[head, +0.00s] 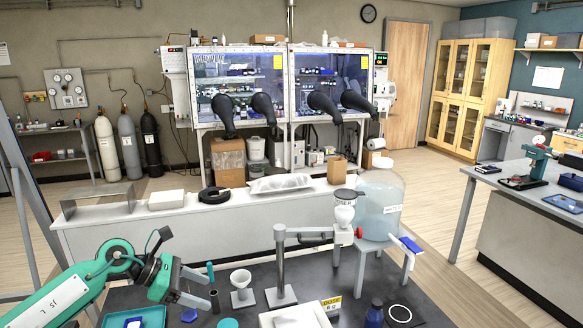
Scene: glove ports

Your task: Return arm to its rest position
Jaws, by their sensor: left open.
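My left arm (55,299), white and teal, comes in from the lower left over the dark bench. My left gripper (203,288) is at its end, with grey fingers pointing right. It is open, with nothing visible held between the fingers. It hangs over the left part of the bench, left of a white funnel (241,282). My right arm and right gripper are not in view.
The dark bench (345,285) holds a grey stand (281,265), a white tray (296,316), a dark blue bottle (374,314) and a teal tray (133,318). A large clear carboy (379,200) stands behind at right. Black-gloved cabinets (330,85) are farther back.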

